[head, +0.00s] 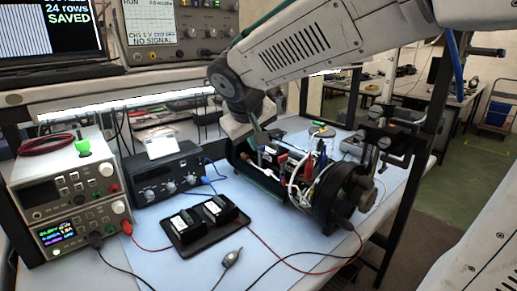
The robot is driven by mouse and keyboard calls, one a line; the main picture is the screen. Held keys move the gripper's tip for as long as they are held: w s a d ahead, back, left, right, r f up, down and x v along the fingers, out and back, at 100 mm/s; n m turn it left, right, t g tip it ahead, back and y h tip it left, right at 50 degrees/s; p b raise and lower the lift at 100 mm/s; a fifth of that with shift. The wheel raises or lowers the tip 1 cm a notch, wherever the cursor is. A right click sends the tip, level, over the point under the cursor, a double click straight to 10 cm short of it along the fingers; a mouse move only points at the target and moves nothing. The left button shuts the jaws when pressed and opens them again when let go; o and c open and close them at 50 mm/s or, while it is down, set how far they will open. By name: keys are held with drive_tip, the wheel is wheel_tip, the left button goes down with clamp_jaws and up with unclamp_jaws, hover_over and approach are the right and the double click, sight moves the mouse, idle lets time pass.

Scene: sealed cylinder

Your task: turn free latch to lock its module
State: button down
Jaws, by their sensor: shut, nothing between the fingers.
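The cylinder (331,206) lies on its side on the blue mat, its dark round end flange facing right and front. Its upper side is open, showing modules, white cables (295,188) and small red (308,170) and blue (321,158) parts. I cannot tell which small part is the free latch or how it is turned. My gripper (260,146) points down at the left part of the cylinder's opening, shut with nothing in it. Its fingertips are small and partly lost against the modules, so contact cannot be told.
A black tray (193,236) with two dark blocks lies left of the cylinder. A grey probe (232,258) and red and black leads lie in front. Stacked instruments (62,185) and a black box (160,172) stand left. A clamp stand (378,140) rises behind right. The front mat is mostly free.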

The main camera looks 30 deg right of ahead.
sight(262, 149)
drive_tip(key=shift+t, duration=0.4)
drive_tip(key=w, duration=0.2)
drive_tip(key=w+a, duration=0.1)
drive_tip(key=w, duration=0.2)
drive_tip(key=shift+r, duration=0.2)
drive_tip(key=shift+w+d+f, duration=0.85)
drive_tip(key=shift+d+f, duration=0.45)
drive_tip(key=shift+f, duration=0.05)
drive_tip(key=shift+w+d+f, duration=0.9)
drive_tip(key=shift+d+f, duration=0.4)
drive_tip(key=shift+d, duration=0.05)
drive_tip(key=shift+w+d+f, duration=0.85)
drive_tip(key=shift+d+f, duration=0.45)
drive_tip(key=shift+f, duration=0.05)
drive_tip(key=shift+a+n, duration=0.1)
drive_tip(key=shift+n, duration=0.2)
